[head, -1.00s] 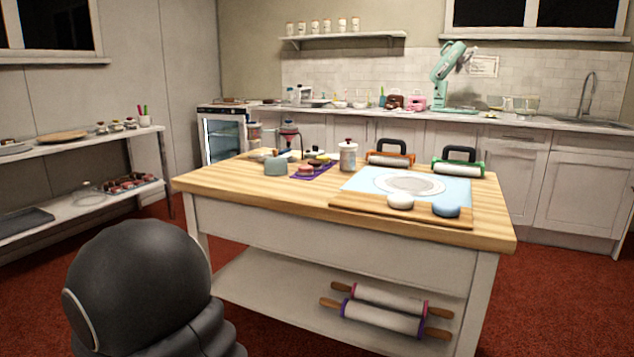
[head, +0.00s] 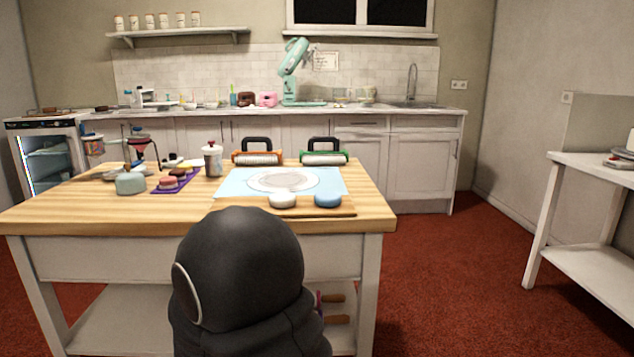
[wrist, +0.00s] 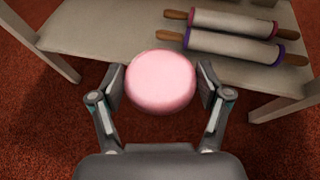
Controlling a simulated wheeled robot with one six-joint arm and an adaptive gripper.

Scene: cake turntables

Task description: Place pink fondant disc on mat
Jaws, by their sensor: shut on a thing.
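The pink fondant disc (wrist: 160,81) is in the wrist view, held between the two fingers of my gripper (wrist: 161,87). The gripper is shut on its sides, and the disc hangs over the red floor in front of the table's lower shelf. In the head view my dark arm hides the gripper and the disc. The light-blue mat (head: 236,184) lies on the wooden table, with a pale round marking on it. A white disc (head: 283,200) and a blue disc (head: 328,200) sit on a wooden board at the mat's front edge.
The wooden table (head: 80,212) stands ahead, with a canister (head: 212,160), a teal block (head: 130,183) and a purple mat (head: 165,188) on its left. Two rollers with black handles stand behind the mat. Rolling pins (wrist: 232,46) lie on the lower shelf. Red floor is open at right.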

